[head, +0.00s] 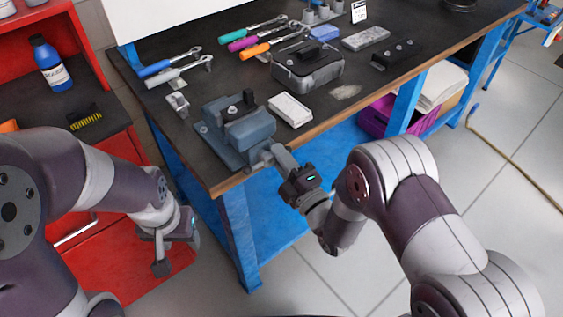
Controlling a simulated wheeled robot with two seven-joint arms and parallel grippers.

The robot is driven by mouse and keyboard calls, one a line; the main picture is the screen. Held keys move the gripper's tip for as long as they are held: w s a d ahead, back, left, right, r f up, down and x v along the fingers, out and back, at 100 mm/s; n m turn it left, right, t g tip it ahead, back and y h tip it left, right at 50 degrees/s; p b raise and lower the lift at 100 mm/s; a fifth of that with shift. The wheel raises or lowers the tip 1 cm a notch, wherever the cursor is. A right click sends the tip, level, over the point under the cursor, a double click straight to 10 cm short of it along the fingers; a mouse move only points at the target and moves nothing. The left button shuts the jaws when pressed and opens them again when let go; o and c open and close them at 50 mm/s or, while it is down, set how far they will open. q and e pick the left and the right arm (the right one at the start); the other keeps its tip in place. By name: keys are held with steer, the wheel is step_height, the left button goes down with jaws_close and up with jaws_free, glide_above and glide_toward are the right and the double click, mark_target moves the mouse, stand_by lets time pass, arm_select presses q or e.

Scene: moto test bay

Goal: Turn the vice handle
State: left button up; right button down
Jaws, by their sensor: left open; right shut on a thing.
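The blue-grey vice (243,125) is fixed near the front left corner of the dark workbench (200,158). Its screw end and handle (257,163) stick out over the bench's front edge, and the handle is mostly hidden. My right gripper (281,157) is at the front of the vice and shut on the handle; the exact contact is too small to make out. My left gripper (161,266) is open and empty, hanging low at the left in front of the red cabinet (130,265), well away from the vice.
A white block (290,110) lies right of the vice, and a small metal part (177,103) lies left. A grey case (307,68) and several coloured-handle wrenches (262,48) lie behind. A blue bottle (52,63) stands on the red cabinet. The floor at right is mostly open, with a yellow hose (520,170).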

steer(key=shift+a+r+n, duration=0.1)
steer(key=shift+r+n, duration=0.2)
steer(key=shift+n, duration=0.4)
steer(key=shift+b, duration=0.3)
steer(key=c, duration=1.2)
jaws_free()
steer(key=shift+o, duration=0.2)
steer(key=shift+s+f, duration=0.1)
steer(key=shift+f, duration=0.05)
steer(key=shift+f, duration=0.1)
